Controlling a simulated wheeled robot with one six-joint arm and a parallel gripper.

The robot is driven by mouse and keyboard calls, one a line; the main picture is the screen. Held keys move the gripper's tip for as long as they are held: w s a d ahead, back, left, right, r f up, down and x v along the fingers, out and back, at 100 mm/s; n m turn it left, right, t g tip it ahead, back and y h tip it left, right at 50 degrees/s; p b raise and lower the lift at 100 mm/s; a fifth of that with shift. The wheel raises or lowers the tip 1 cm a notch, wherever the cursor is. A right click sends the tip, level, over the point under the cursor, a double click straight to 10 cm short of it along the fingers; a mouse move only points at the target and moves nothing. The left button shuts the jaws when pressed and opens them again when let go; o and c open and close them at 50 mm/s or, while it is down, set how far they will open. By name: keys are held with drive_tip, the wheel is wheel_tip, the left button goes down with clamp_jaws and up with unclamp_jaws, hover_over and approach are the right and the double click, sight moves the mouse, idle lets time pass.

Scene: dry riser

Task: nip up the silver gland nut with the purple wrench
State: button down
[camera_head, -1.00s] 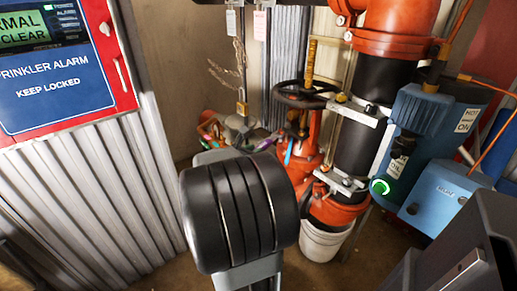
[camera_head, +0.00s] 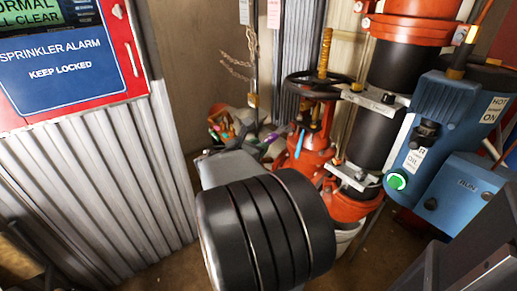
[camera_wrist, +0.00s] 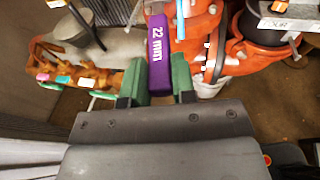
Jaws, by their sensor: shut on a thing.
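In the wrist view my gripper (camera_wrist: 160,82) is shut on the purple wrench (camera_wrist: 160,52), its green finger pads on either side of the handle. In the head view a bit of the purple wrench (camera_head: 272,137) shows beside the valve (camera_head: 305,155), and my arm hides most of the gripper. The valve has a dark handwheel (camera_head: 318,86) and a brass stem (camera_head: 325,50). I cannot pick out the silver gland nut in either view.
An orange rack (camera_wrist: 75,66) with several coloured tools is left of the wrench. A blue light tool (camera_head: 300,143) is at the valve. A black pipe (camera_head: 372,133), a blue pump unit (camera_head: 428,130) and a white bucket (camera_head: 347,238) crowd the right. A red alarm panel (camera_head: 65,60) is left.

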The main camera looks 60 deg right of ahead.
sight(275, 134)
drive_tip(key=shift+r+b+x, duration=0.2)
drive_tip(key=shift+r+x, duration=0.1)
drive_tip(key=shift+x, duration=1.1)
drive_tip(key=shift+r+b+x, duration=0.25)
drive_tip(key=shift+x, duration=1.15)
drive_tip(key=shift+r+b+x, duration=0.2)
drive_tip(key=shift+r+x, duration=0.1)
drive_tip(key=shift+x, duration=1.05)
drive_tip(key=shift+s+d, duration=0.1)
drive_tip(key=shift+d, duration=0.3)
